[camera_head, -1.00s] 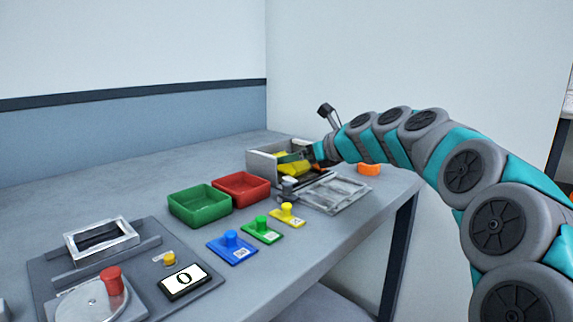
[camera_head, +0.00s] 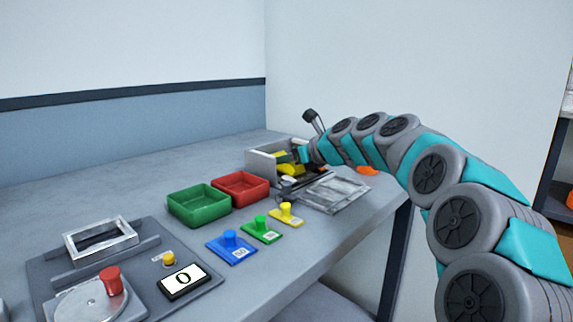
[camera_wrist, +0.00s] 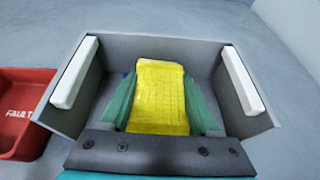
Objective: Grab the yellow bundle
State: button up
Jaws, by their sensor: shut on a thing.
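The yellow bundle (camera_wrist: 158,97) lies inside an open grey box (camera_wrist: 192,49), seen from above in the wrist view. My gripper (camera_wrist: 160,100) reaches into the box with one green finger along each long side of the bundle, shut on it. In the head view the bundle (camera_head: 290,168) is partly hidden by the arm's end and the box wall. The grey box (camera_head: 262,166) stands at the back right of the table. I cannot tell whether the bundle is lifted off the box floor.
White strips (camera_wrist: 75,72) line the box's two side walls. A red tray (camera_head: 243,188) and a green tray (camera_head: 199,205) stand left of the box. A clear framed panel (camera_head: 336,193) lies in front. Blue, green and yellow knobbed plates lie nearer. An orange piece (camera_head: 368,170) sits right.

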grip_shut()
